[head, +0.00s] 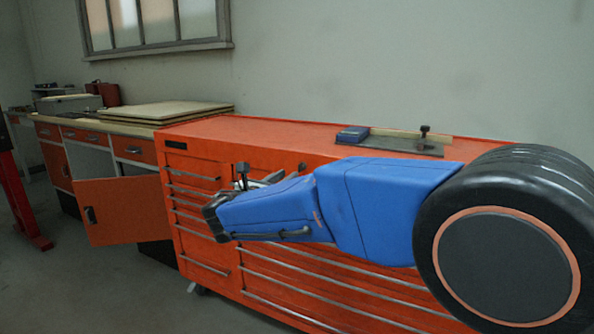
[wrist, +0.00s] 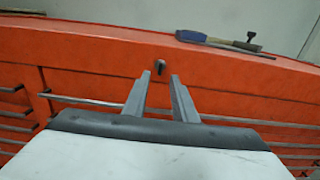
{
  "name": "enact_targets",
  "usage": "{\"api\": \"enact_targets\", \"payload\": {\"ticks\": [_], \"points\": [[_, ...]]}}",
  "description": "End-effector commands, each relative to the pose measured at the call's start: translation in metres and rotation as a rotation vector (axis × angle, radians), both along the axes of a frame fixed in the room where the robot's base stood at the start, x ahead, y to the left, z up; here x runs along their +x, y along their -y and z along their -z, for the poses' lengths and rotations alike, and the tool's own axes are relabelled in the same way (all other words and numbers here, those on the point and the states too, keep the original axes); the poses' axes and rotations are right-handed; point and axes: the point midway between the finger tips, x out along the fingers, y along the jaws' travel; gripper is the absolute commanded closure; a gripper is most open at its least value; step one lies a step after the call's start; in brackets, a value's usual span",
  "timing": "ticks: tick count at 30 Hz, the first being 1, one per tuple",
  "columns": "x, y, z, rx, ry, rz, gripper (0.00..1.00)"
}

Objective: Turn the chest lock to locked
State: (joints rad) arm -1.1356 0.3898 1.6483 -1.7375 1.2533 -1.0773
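The orange tool chest (head: 225,133) stands along the wall in the head view, and its front fills much of the wrist view (wrist: 90,60). The chest lock (wrist: 160,67) is a small dark piece on the upper front, just beyond my fingertips in the wrist view. It looks roughly upright, but it is too small to read its setting. A small dark spot, probably the lock, also shows in the head view (head: 302,166). My gripper (wrist: 159,82) is open and empty, its two grey fingers apart on either side of the line to the lock. My blue arm partly hides the chest front.
A blue-and-grey tool (wrist: 220,43) lies on the chest top, also in the head view (head: 390,141). Long drawer handles (head: 310,284) cross the front. Left, a workbench has an open orange door (head: 125,210) and stacked boards (head: 165,111). Floor in front is clear.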

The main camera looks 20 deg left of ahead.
Motion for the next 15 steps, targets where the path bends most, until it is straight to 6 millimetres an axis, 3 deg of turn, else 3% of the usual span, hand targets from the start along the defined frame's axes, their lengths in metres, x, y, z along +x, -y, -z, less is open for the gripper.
{"api": "enact_targets", "payload": {"ticks": [6, 15], "points": [[0.039, 0.004, 0.000, 0.000, 0.000, 0.003, 0.75], [0.072, 0.006, 0.000, 0.001, 0.000, 0.001, 0.75]]}}
